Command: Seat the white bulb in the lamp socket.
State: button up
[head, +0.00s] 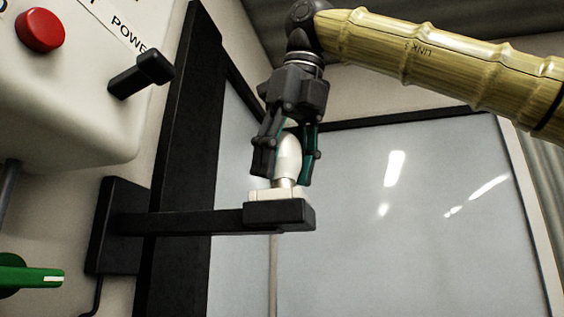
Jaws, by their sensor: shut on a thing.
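The white bulb (289,156) is upright between the fingers of my gripper (286,165), with its narrow metal base (283,183) pointing down. My gripper points down and is shut on the bulb. The lamp socket (277,193) is a pale block on the end of a black wall arm (180,223). The bulb's base is directly over the socket and meets its top in this view. I cannot tell how deep the base sits, as the socket's opening is hidden.
At the left, a pale control box (90,110) carries a red button (40,31) and a black lever (141,74). A green handle (30,277) is at the lower left. A black post (187,150) stands behind the wall arm. Space right of the socket looks clear before the glossy panel (420,230).

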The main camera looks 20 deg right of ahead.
aim_at(289, 134)
jog(key=o, duration=1.6)
jog(key=shift+a+f, duration=0.1)
jog(key=shift+f, duration=0.1)
jog(key=shift+r, duration=0.1)
jog(key=shift+v, duration=3.75)
